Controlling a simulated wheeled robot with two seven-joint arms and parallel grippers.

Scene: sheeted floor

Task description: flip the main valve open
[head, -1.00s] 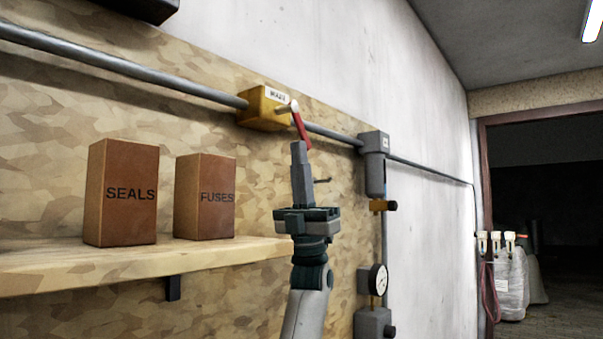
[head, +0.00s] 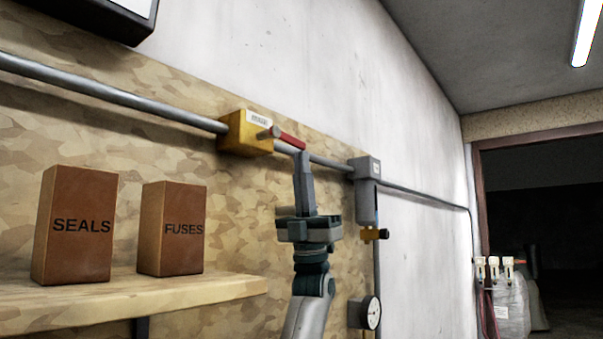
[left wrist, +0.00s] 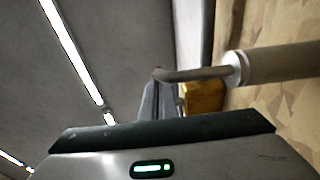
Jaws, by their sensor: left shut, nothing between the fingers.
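The main valve is a yellow block (head: 240,132) on the grey pipe, with a white label whose print is blurred. Its red lever (head: 290,140) runs from a pivot on the front of the block to the right, sloping slightly down, close to the line of the pipe. My left gripper (head: 303,155) is shut and empty, pointing up. Its tips are at the lever's free end, just under it, and appear to touch it. In the left wrist view the shut fingers (left wrist: 157,100) stand beside the yellow block (left wrist: 204,97); the lever is mostly hidden there. My right gripper is not in view.
A shelf (head: 180,296) at left holds the SEALS box (head: 74,225) and the FUSES box (head: 171,228). A grey box (head: 365,188) and a gauge (head: 370,313) are right of my arm. White bottles (head: 510,290) stand by the dark doorway.

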